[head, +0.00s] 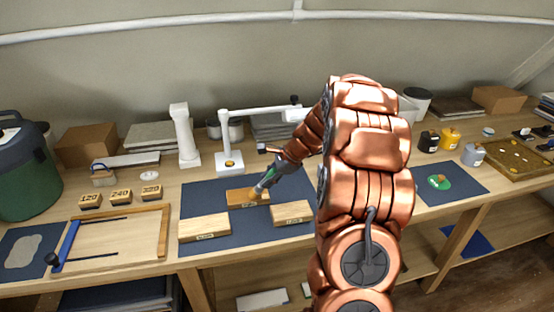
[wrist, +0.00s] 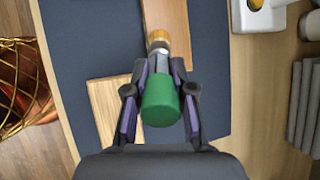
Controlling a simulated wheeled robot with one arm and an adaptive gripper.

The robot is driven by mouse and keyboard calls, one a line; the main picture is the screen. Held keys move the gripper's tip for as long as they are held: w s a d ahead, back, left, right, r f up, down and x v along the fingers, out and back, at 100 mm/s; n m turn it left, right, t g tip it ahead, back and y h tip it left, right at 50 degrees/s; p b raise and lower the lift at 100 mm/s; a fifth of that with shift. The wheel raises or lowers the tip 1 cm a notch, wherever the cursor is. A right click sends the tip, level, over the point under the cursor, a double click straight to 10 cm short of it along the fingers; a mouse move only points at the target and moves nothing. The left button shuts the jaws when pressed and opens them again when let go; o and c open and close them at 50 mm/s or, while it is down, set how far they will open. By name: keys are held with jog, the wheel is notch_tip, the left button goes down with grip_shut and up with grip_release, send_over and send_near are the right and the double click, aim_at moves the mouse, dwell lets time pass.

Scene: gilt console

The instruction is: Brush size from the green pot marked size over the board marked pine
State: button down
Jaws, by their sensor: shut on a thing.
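My gripper (head: 275,172) is shut on a brush with a green handle (wrist: 160,102), metal ferrule and amber bristles (wrist: 158,39). In the head view the bristles (head: 257,190) are at the top face of the middle, darker orange-brown board (head: 238,197); contact is not certain. This board also shows in the wrist view (wrist: 172,20). Paler boards lie front left (head: 204,228) and front right (head: 291,212). Their front labels are too small to read. A green round pot (head: 446,185) with amber inside sits on the right-hand dark mat; no marking is legible.
The boards lie on a dark blue mat (head: 245,236). A white stand with an arm (head: 229,157) is behind them. Black (head: 428,142), yellow (head: 450,139) and grey (head: 473,154) jars stand right. A wooden frame (head: 163,232) lies left.

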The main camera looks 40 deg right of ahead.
jog(key=shift+s+d+r+b, duration=0.15)
jog(key=shift+s+d+b, duration=0.1)
jog(key=shift+b, duration=0.95)
jog(key=shift+w+a, duration=0.15)
jog(key=shift+w, duration=0.05)
jog(key=p, duration=0.2)
jog(key=shift+a+p, duration=0.15)
jog(key=shift+p, duration=0.2)
notch_tip(320, 180, up, 4)
jog(key=p, duration=0.3)
jog(key=shift+r+p, duration=1.2)
jog(key=shift+r, duration=0.5)
